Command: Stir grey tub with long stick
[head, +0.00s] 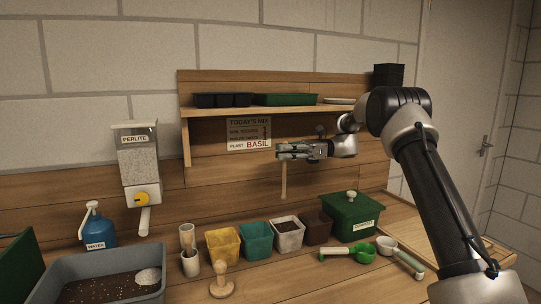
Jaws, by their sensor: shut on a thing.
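My gripper (285,151) is at the middle of the view, in front of the wooden back board and below the shelf. It is shut on a long pale wooden stick (283,182) that hangs straight down from the fingers. The stick's lower end is above the pots on the bench, apart from them. The grey tub (98,264) is at the bottom left, cut off by the frame's lower edge. It holds dark soil with white specks and a white heap of grains (148,276) at its right side. My gripper is far to the right of the tub and higher.
Yellow (222,245), teal (257,240), pale soil-filled (287,235) and brown (316,228) pots line the bench beside a lidded green box (352,222). A wooden tamper (221,283), white cup (190,264), blue water bottle (98,229) and perlite dispenser (137,160) stand toward the left.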

